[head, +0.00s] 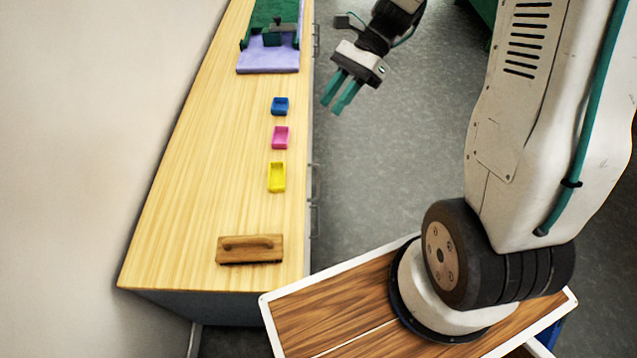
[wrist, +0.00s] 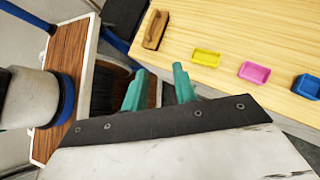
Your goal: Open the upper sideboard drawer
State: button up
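The sideboard (head: 200,200) has a long pale wood top and runs along the left in the head view; its top also shows at upper right in the wrist view (wrist: 230,30). Its front is seen almost edge-on, with thin grey bar handles (head: 317,182) along the right side. No drawer visibly sticks out. I cannot tell which handle belongs to the upper drawer. My gripper (head: 335,105) has two teal fingers, apart and empty, over the floor just right of the sideboard's front. It also shows in the wrist view (wrist: 161,76), touching nothing.
On the top are a wooden block with a handle (head: 250,249), yellow (head: 277,178), pink (head: 280,138) and blue (head: 280,106) trays, and a purple mat (head: 268,62) with green items. Grey floor (head: 400,160) is clear in front of the sideboard.

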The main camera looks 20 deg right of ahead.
jog(key=w+d+f+m+t+y, duration=0.1)
jog(key=w+f+m+y, duration=0.15)
jog(key=f+m, duration=0.2)
jog(key=w+d+f+m+y, duration=0.1)
jog(key=w+f+m, duration=0.2)
jog(key=f, duration=0.3)
jog(key=m+t+y, duration=0.2)
jog(key=m+t, duration=0.6)
jog(key=m, duration=0.9)
send_near(318, 182)
jog(key=a+f, duration=0.1)
jog(key=a, duration=0.2)
jog(key=x, duration=0.3)
jog(key=w+x, duration=0.1)
jog(key=x, duration=0.3)
jog(key=shift+d+f, duration=0.1)
jog(key=shift+d, duration=0.05)
grip_shut()
